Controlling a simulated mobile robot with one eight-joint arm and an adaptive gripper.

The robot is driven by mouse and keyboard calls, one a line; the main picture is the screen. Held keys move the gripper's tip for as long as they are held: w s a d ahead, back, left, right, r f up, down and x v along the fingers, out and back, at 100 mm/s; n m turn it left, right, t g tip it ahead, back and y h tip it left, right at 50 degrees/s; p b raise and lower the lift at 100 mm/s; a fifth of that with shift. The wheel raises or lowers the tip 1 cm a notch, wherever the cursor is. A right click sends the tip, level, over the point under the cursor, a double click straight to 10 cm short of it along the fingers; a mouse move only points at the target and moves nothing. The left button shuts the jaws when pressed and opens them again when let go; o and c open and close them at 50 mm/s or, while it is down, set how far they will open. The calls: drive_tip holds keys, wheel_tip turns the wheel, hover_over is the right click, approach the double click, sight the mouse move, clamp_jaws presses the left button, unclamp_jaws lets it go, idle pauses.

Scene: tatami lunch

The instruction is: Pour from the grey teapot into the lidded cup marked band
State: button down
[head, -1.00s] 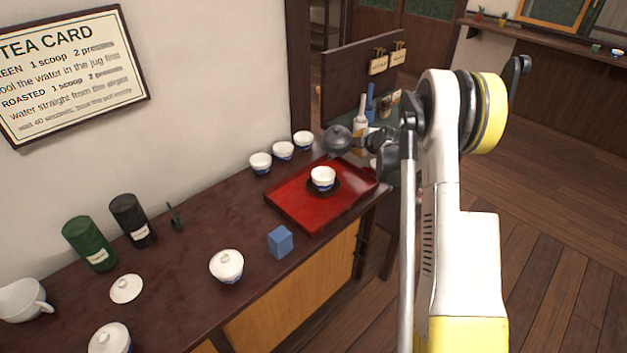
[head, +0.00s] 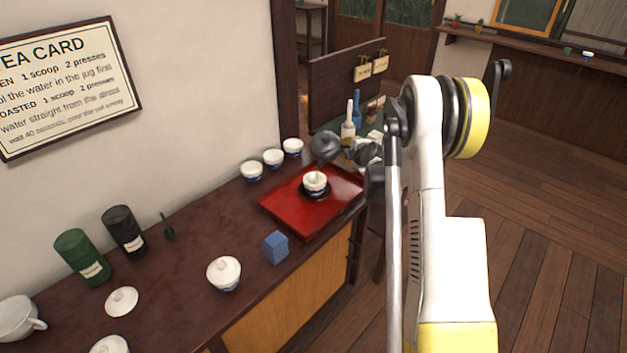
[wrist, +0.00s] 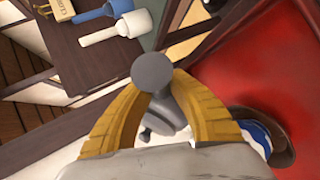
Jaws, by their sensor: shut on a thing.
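The grey teapot (head: 324,147) is in my gripper (head: 350,148), above the back of the red tray. It is tilted, with its spout low toward the cup. In the wrist view the yellow fingers close around a grey part of the teapot (wrist: 152,72). An open white cup (head: 315,183) with blue on its lower side stands on a dark saucer under the spout; it shows partly in the wrist view (wrist: 254,136). A thin pale line lies between spout and cup; I cannot tell if it is liquid. A lidded white-and-blue cup (head: 224,275) stands nearer on the counter.
The red tray (head: 290,213) holds the saucer. Several white cups (head: 272,158) stand behind it. A blue block (head: 276,248), a loose white lid (head: 122,301), green (head: 80,256) and black (head: 123,231) canisters and a white jug (head: 18,312) are on the counter.

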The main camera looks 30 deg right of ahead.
drive_tip(key=shift+s+a+r, duration=0.2)
drive_tip(key=shift+s+r, duration=0.05)
drive_tip(key=shift+r, duration=0.1)
drive_tip(key=shift+w+r+t, duration=0.15)
drive_tip(key=shift+r+t, duration=0.35)
drive_tip(key=shift+r, duration=0.05)
idle(1.2)
drive_tip(key=shift+w+r+h, duration=0.25)
drive_tip(key=shift+h, duration=0.15)
idle(0.8)
drive_tip(key=shift+r+t, duration=0.15)
drive_tip(key=shift+t, duration=0.15)
idle(0.3)
